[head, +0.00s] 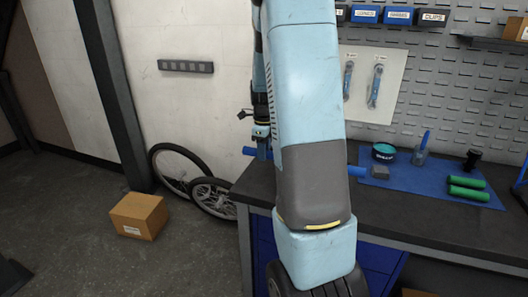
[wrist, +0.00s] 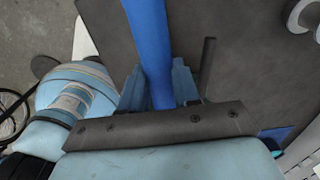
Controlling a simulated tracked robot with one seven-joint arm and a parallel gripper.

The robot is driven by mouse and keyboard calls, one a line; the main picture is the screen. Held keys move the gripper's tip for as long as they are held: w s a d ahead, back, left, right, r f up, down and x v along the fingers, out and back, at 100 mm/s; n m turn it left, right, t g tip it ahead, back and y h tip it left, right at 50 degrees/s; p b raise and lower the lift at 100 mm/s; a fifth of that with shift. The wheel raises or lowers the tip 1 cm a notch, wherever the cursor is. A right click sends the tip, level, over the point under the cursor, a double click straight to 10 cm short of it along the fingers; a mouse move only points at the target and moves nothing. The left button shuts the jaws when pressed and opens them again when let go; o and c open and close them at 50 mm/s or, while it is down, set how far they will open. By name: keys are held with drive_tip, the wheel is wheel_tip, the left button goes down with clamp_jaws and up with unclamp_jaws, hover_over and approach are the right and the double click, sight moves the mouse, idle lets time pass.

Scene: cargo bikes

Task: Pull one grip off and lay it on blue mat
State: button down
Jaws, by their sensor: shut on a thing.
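My gripper (wrist: 157,82) is shut on a blue grip (wrist: 148,35), a smooth tube that runs between its fingers to the top edge of the wrist view. In the head view, a blue end (head: 249,151) sticks out left by my wrist at the bench's left end. Another blue end (head: 357,171) shows right of my arm. My arm hides what lies between them, and most of my gripper. The blue mat (head: 410,178) lies on the dark bench. Two green grips (head: 467,187) lie side by side at its right.
A grey block (head: 382,171), a teal tub (head: 384,152) and a cup with a blue tool (head: 420,157) stand on or by the mat. The mat's middle is clear. A cardboard box (head: 139,215) and loose wheels (head: 213,198) are on the floor at left.

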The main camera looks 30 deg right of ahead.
drive_tip(key=shift+w+a, duration=0.1)
drive_tip(key=shift+w, duration=0.05)
idle(0.3)
drive_tip(key=shift+w+a, duration=0.25)
drive_tip(key=shift+w, duration=0.05)
drive_tip(key=shift+w+a, duration=0.1)
drive_tip(key=shift+w, duration=0.1)
drive_tip(key=shift+w+a, duration=0.25)
drive_tip(key=shift+w+a, duration=0.2)
drive_tip(key=shift+w, duration=0.1)
drive_tip(key=shift+w+a, duration=0.45)
drive_tip(key=shift+w, duration=0.1)
drive_tip(key=shift+w+a, duration=0.25)
drive_tip(key=shift+w, duration=0.1)
drive_tip(key=shift+w+a, duration=0.25)
drive_tip(key=shift+w, duration=0.05)
drive_tip(key=shift+w+a, duration=0.4)
drive_tip(key=shift+w, duration=0.1)
